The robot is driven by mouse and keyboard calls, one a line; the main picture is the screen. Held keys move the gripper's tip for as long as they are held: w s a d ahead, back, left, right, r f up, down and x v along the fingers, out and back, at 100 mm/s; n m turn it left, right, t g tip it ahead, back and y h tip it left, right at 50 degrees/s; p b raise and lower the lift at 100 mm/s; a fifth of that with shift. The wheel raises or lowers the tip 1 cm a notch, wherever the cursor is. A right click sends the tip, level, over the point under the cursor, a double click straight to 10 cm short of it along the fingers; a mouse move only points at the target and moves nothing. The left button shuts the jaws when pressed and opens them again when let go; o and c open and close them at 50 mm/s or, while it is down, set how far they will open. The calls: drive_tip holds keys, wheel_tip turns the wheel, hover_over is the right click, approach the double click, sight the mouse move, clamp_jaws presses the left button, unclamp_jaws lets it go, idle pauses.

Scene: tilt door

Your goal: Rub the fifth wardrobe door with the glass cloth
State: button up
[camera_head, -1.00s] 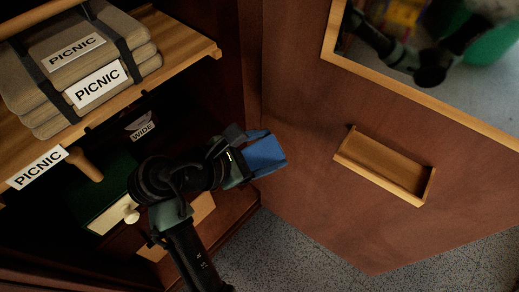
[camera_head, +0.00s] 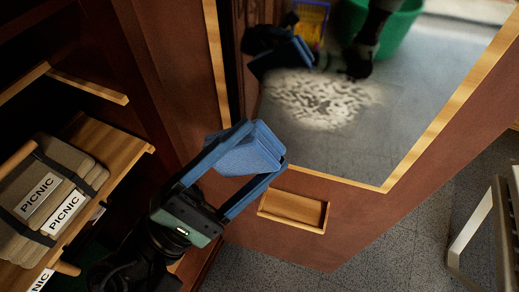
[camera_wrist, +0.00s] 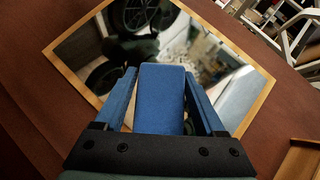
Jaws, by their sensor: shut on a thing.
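The blue glass cloth (camera_head: 246,158), a padded block, is in my gripper (camera_head: 262,150), which is shut on it. In the wrist view the cloth (camera_wrist: 160,98) stands between the two blue fingers, in front of the mirror. An open reddish-brown wardrobe door (camera_head: 345,225) carries a wood-framed mirror (camera_head: 390,130). A whitish mottled patch (camera_head: 322,98) shows on the mirror's upper part. My gripper is near the mirror's lower left corner; I cannot tell whether the cloth touches the door. No door number is visible.
A small wooden tray (camera_head: 294,210) juts from the door below the mirror. Shelves at left hold bundles labelled PICNIC (camera_head: 45,190). A metal-legged chair or stool (camera_head: 470,235) stands at right on the speckled floor (camera_head: 395,262). The mirror reflects a green tub.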

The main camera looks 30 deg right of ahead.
sight(394, 105)
drive_tip(key=shift+w+d+b, duration=0.7)
drive_tip(key=shift+w+d, duration=1.35)
drive_tip(key=shift+d, duration=0.05)
drive_tip(key=shift+w+d, duration=0.75)
drive_tip(key=shift+s+d+p, duration=0.55)
drive_tip(key=shift+s+d, duration=0.55)
drive_tip(key=shift+s, duration=0.2)
drive_tip(key=shift+s+d+r+p, duration=0.1)
drive_tip(key=shift+s+d+p, duration=0.35)
drive_tip(key=shift+s+d, duration=1.15)
drive_tip(key=shift+s+d+f+p, duration=0.1)
drive_tip(key=shift+s+d+p, duration=0.35)
drive_tip(key=shift+s+d, duration=1.15)
drive_tip(key=shift+s+d+r+p, duration=0.1)
drive_tip(key=shift+s+d+p, duration=0.35)
drive_tip(key=shift+s+d, duration=1.15)
drive_tip(key=shift+w+d+r+p, duration=0.45)
drive_tip(key=shift+w+r+p, duration=0.1)
drive_tip(key=shift+r+p, duration=0.15)
drive_tip(key=shift+w+a+b, duration=0.45)
drive_tip(key=shift+w+a, duration=0.55)
drive_tip(key=shift+w, duration=0.2)
drive_tip(key=shift+w+a+b, duration=0.6)
drive_tip(key=shift+w+a, duration=1.9)
drive_tip(key=shift+a, duration=0.25)
